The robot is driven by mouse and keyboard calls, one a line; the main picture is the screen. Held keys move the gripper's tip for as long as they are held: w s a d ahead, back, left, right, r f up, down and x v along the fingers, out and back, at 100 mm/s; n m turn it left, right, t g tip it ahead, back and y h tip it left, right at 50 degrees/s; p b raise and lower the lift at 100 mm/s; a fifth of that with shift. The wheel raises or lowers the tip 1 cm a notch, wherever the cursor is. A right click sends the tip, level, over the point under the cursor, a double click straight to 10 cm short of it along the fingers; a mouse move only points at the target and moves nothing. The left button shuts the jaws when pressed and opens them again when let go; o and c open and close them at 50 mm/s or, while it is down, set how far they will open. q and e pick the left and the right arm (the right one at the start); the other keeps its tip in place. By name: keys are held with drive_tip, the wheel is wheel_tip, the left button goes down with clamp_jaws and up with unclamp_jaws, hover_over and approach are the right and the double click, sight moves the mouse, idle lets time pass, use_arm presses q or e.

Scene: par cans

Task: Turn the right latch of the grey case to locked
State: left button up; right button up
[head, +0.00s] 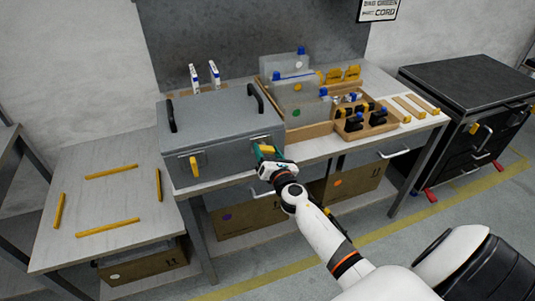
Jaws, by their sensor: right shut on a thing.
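The grey case (215,115) stands closed on the workbench, with two black handles on its lid. Its left latch (194,166) is a yellow tab on the front face, standing about upright. The right latch (266,149) is a yellow tab on the right part of the front face, largely hidden by my right gripper (267,153). My right gripper is shut on the right latch. The latch's exact angle is hard to tell behind the fingers. My left gripper is not in view.
To the right of the case are a wooden tray (311,132) with clear panels and an organizer (370,131) with black and yellow parts. A lower table (105,195) with yellow strips stands at left. A black drawer cabinet (470,85) stands at right. Cardboard boxes (247,217) sit under the bench.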

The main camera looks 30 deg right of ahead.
drive_tip(key=m+b, duration=0.1)
drive_tip(key=m, duration=0.5)
drive_tip(key=shift+d+f, duration=0.1)
drive_tip(key=m+b, duration=0.1)
drive_tip(key=m, duration=0.5)
drive_tip(key=shift+f+m, duration=0.1)
drive_tip(key=shift+m, duration=0.2)
idle(0.3)
drive_tip(key=o, duration=1)
drive_tip(key=shift+s, duration=0.1)
drive_tip(key=b+v, duration=0.1)
drive_tip(key=v, duration=1.1)
